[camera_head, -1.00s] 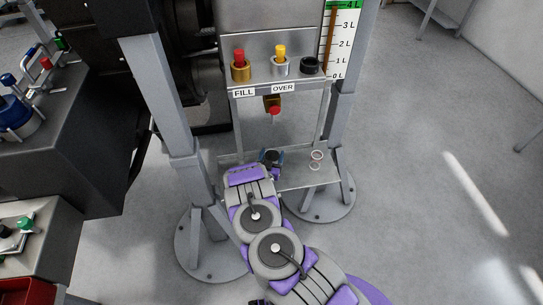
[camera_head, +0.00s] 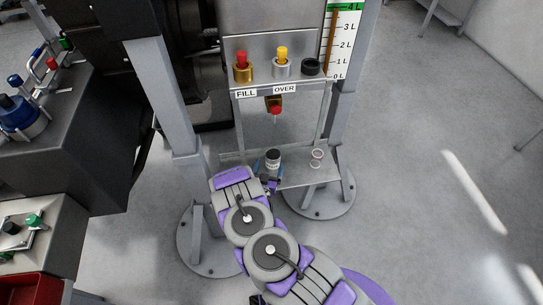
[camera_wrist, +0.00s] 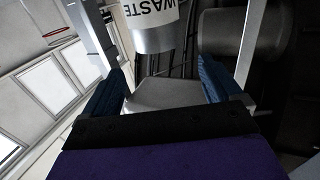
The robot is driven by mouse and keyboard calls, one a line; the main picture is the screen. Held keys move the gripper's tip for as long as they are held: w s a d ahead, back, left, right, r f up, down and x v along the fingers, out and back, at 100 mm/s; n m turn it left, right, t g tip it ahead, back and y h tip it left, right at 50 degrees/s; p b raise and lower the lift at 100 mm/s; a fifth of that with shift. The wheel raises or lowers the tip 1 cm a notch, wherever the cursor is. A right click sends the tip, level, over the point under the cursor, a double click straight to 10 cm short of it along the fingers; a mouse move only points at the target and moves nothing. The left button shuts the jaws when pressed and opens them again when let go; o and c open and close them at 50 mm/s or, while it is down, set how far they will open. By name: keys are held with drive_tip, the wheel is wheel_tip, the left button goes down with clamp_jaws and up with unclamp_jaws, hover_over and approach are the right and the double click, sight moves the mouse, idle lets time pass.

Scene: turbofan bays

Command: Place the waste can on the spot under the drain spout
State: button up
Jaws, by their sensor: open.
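The waste can (camera_head: 273,161) stands upright on the low metal shelf, with a dark top and a pale body. It is below the drain spout (camera_head: 275,106), which has a red tip. In the wrist view the can (camera_wrist: 155,28) shows its WASTE label at the top edge, beyond the fingers. My gripper (camera_head: 267,176) is at the shelf's front edge, just in front of the can. In the wrist view my gripper (camera_wrist: 162,85) is open, with blue fingers apart and nothing between them. The spot under the can is hidden.
Pale ring shapes (camera_head: 316,158) are on the shelf (camera_head: 300,179) right of the can; I cannot tell if they are a clear vessel or marks. Grey support posts (camera_head: 165,95) flank the shelf. A dark console (camera_head: 65,150) stands left. The floor at right is clear.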

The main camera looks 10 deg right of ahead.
drive_tip(key=a+r+m+g+y, duration=0.2)
drive_tip(key=a+r+g+y, duration=0.35)
drive_tip(key=a, duration=0.65)
drive_tip(key=s+a+r+n+g+y, duration=0.2)
drive_tip(key=s+r, duration=0.1)
drive_tip(key=r, duration=0.5)
drive_tip(key=s+a+r+n+g+y, duration=0.1)
drive_tip(key=s+a+r+g+y, duration=0.15)
drive_tip(key=r, duration=0.45)
drive_tip(key=s+d+r+n+g, duration=0.1)
drive_tip(key=s+d+r+g, duration=0.15)
drive_tip(key=s+r, duration=0.3)
drive_tip(key=s+d+r+n+g, duration=0.1)
drive_tip(key=s+d+r+n, duration=0.15)
drive_tip(key=s+r, duration=0.35)
drive_tip(key=s+d+r+g+h, duration=0.1)
drive_tip(key=s+d+r, duration=0.1)
drive_tip(key=s+d, duration=0.3)
drive_tip(key=s+d+r+g+h, duration=0.1)
drive_tip(key=s+d, duration=0.3)
drive_tip(key=s, duration=1)
drive_tip(key=s+d+r+g+h, duration=0.1)
drive_tip(key=s+d+r+g, duration=0.2)
drive_tip(key=s, duration=0.6)
drive_tip(key=d+r, duration=0.1)
drive_tip(key=d, duration=0.1)
drive_tip(key=shift+s+d, duration=0.25)
drive_tip(key=shift+d, duration=0.05)
